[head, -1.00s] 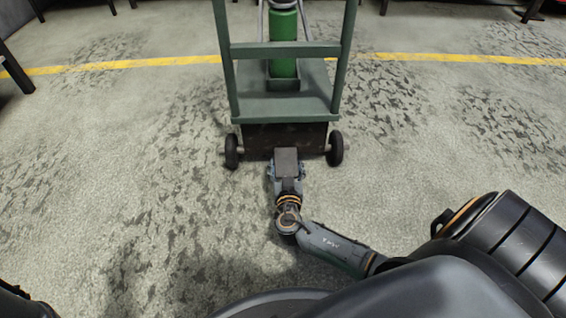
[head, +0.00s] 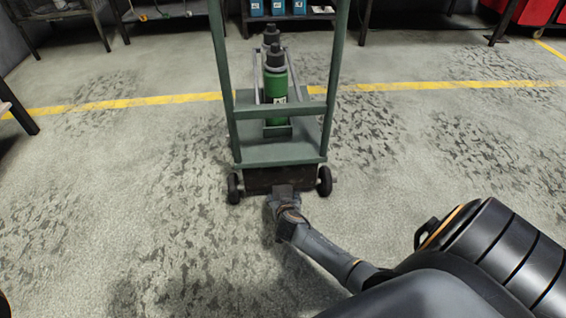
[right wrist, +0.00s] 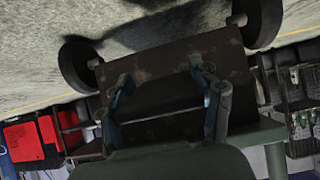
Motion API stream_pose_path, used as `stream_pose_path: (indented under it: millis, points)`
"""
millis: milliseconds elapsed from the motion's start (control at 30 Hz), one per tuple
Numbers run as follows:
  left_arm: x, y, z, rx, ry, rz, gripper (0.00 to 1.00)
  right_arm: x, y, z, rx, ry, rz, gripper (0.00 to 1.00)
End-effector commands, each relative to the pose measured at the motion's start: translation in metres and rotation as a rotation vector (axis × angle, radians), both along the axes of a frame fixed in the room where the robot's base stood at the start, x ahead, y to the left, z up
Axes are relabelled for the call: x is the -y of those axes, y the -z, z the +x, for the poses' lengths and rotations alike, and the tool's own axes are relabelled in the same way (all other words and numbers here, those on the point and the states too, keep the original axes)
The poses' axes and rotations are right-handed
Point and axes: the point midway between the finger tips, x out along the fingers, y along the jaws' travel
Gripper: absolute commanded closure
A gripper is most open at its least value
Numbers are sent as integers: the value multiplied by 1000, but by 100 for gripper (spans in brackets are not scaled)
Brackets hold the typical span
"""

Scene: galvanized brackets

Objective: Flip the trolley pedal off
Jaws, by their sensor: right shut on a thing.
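The green trolley (head: 275,152) stands upright ahead of me, with black wheels at its near lower corners. A dark, worn plate (right wrist: 230,50) spans its near underside between the wheels. The small dark pedal (head: 284,189) juts from the middle of this side. My right gripper (head: 283,203) is at the pedal, low over the floor. In the right wrist view its two fingers (right wrist: 163,85) lie on either side of the dark pedal (right wrist: 158,105), shut on it. The pedal's exact tilt is hard to tell. My left gripper is not in view.
A green gas cylinder (head: 276,95) and a darker one behind it stand on the trolley. A yellow floor line (head: 420,86) runs behind. Shelves with blue bins (head: 278,8) and a red cabinet (head: 515,12) are at the back. The floor around the trolley is clear.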

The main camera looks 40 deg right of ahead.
Motion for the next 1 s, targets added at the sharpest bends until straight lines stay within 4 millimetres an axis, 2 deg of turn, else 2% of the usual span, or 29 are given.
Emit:
stream_pose_path:
  millis: [300, 900, 933, 1000]
  points:
    - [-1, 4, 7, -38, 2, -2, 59, 1, -7, 2, 5, 1, -7, 92]
    - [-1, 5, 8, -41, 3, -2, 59, 3, -12, 5, 15, -2, -13, 92]
    - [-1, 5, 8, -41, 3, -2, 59, 3, -12, 5, 16, -2, -14, 29]
    - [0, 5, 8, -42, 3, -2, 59, 3, -12, 5, 15, -2, -12, 15]
